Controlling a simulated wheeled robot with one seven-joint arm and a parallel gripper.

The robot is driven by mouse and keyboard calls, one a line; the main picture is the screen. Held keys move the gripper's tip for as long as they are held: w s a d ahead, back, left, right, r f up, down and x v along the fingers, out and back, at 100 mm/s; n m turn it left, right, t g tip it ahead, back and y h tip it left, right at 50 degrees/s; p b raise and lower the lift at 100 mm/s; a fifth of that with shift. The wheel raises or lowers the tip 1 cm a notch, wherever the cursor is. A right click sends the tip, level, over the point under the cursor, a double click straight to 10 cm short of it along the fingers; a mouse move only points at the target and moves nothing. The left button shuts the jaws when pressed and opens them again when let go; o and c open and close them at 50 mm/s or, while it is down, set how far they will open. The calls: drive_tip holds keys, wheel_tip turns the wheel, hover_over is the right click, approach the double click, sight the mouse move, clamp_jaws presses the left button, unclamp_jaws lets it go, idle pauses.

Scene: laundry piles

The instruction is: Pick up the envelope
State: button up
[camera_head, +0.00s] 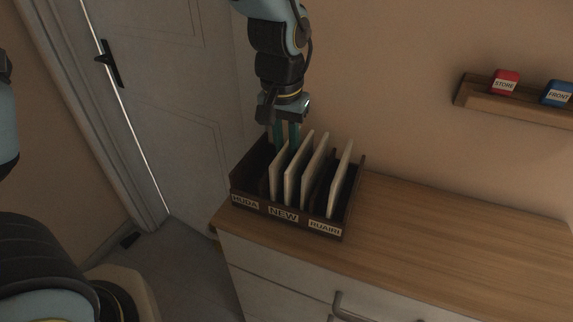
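Several pale upright envelopes stand in a dark wooden sorter (263,208) on the cabinet. Its front labels seem to read HUDA, NEW and RUAIRI, left to right. One envelope (279,172) is at the left of the group, others (293,178) (315,170) are near the middle, and one (340,182) is at the right. My gripper (286,142) points down over the back of the sorter, with its teal fingers behind the tops of the left envelopes. The fingertips are partly hidden, so I cannot tell whether they touch or hold an envelope.
The sorter stands at the left end of a wooden cabinet top (450,235); the top to its right is clear. A wall shelf (510,105) at the right holds a red block (505,82) and a blue block (557,93). A door (165,90) is at the left.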

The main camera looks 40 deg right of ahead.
clamp_jaws()
idle(1.2)
